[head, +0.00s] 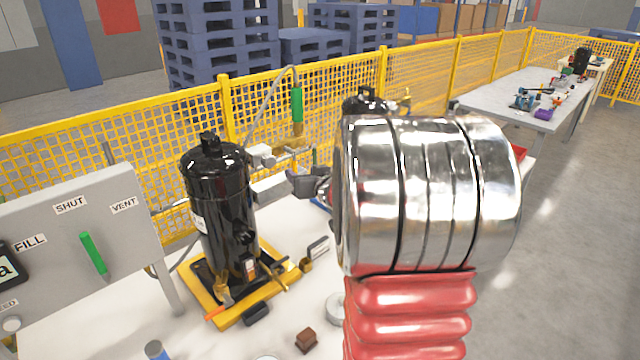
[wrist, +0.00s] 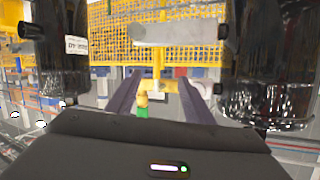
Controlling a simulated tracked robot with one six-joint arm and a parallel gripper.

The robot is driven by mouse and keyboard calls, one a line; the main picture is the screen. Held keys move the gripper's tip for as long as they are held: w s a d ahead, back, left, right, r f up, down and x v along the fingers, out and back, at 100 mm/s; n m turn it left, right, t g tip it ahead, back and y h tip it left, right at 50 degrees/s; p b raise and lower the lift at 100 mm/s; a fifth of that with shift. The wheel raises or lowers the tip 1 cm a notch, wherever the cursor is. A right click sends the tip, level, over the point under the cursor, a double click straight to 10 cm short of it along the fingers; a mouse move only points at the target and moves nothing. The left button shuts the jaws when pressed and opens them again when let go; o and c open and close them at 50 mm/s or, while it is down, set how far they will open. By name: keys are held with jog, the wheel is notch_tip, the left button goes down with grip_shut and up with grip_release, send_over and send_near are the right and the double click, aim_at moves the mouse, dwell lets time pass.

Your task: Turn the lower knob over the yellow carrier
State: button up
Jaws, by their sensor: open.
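A black compressor (head: 218,205) stands upright on the yellow carrier (head: 240,310). Two light grey pieces stick out at its right side, an upper one (head: 262,155) and a lower one (head: 270,188). I cannot tell for certain which part is the lower knob. My gripper (head: 300,183) is close to the lower grey piece, partly hidden behind my silver wrist joint. In the wrist view its two dark fingers (wrist: 163,78) are apart. A grey rounded bar (wrist: 165,33) shows above the fingers.
A grey panel (head: 75,250) with a green lever stands at left. A green-handled hose (head: 296,105) hangs behind the gripper. A second black compressor (head: 365,103) is partly hidden behind my arm. Small parts, including a brown block (head: 308,341), lie on the white table. Yellow fencing (head: 420,75) runs behind.

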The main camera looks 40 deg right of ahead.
jog(key=s+a+r+g, duration=0.2)
jog(key=s+a+r, duration=0.1)
jog(key=a, duration=0.6)
jog(key=s+a+f+n+g+y, duration=0.2)
jog(key=s+a+g, duration=0.1)
jog(key=s+a, duration=0.9)
jog(key=s+a+f+n+g+y, duration=0.2)
jog(key=s+a+n+g, duration=0.1)
jog(key=s+a, duration=0.9)
jog(key=shift+s+a+y, duration=0.2)
jog(key=shift+a+y, duration=0.1)
jog(key=shift+a, duration=0.75)
jog(key=shift+f, duration=0.1)
jog(key=shift+c, duration=0.2)
